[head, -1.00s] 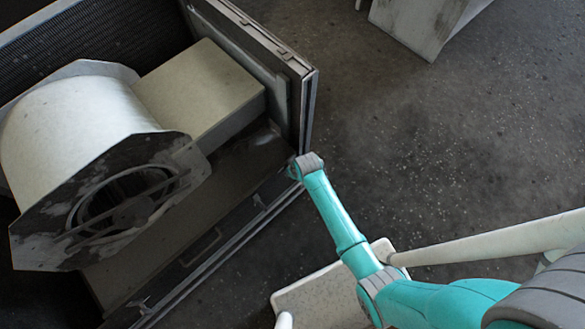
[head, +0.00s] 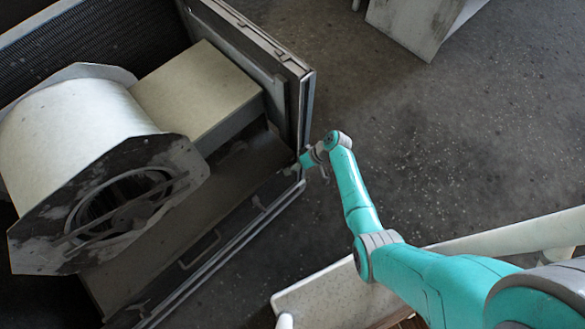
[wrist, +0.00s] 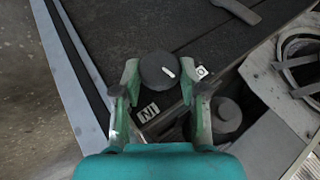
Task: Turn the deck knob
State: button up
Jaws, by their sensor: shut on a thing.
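The deck knob (wrist: 158,66) is a dark round knob with a white mark on its top, on the dark deck in the wrist view. The mark points toward the lower right. My gripper (wrist: 159,76) has one finger on each side of the knob and is shut on it. In the head view my gripper (head: 301,165) is at the right corner of the blower housing (head: 309,95), and the knob cannot be made out there.
A second dark round part (wrist: 226,115) sits lower, right of my gripper. Pale labels (wrist: 147,113) lie by the knob. The blower drum (head: 70,125) and a beige box (head: 198,90) fill the housing. Open floor (head: 450,130) lies to the right.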

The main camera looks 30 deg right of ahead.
jog(key=shift+d+f+y, duration=0.1)
jog(key=shift+y, duration=0.9)
jog(key=shift+m, duration=0.3)
jog(key=o, duration=1.1)
jog(key=shift+o, duration=0.2)
jog(key=shift+d, duration=0.1)
jog(key=v, duration=1.1)
jog(key=shift+d+r, duration=0.3)
jog(key=shift+d, duration=0.05)
jog(key=shift+f, duration=0.1)
